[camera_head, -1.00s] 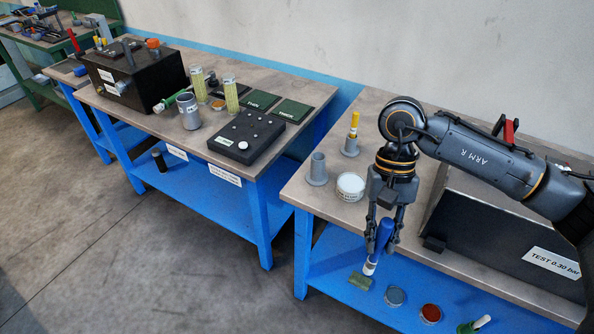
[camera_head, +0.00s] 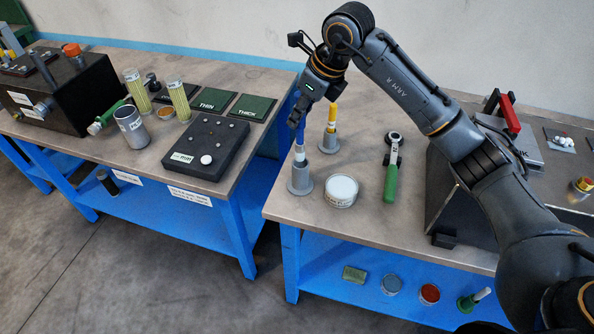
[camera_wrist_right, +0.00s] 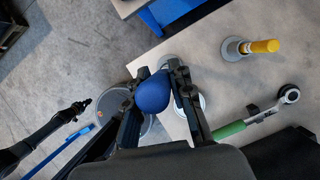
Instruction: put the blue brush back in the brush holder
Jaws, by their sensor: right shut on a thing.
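My right gripper (camera_head: 297,117) is shut on the blue brush (camera_wrist_right: 153,93), holding it upright by its handle. In the head view the brush's pale lower part (camera_head: 299,153) meets the mouth of a grey brush holder (camera_head: 300,181) near the table's left front corner. I cannot tell how far the tip is inside. In the wrist view the handle and fingers hide most of that holder. A dark arm at the left of the wrist view, likely my left, ends in a small gripper (camera_wrist_right: 82,105); its jaws are unclear.
A yellow brush (camera_head: 332,117) stands in a second grey holder (camera_head: 329,143) just behind. A white-lidded round tub (camera_head: 341,190) and a green-handled tool (camera_head: 392,170) are to the right. A dark box and my arm fill the right side. Several items lie on the blue shelf below.

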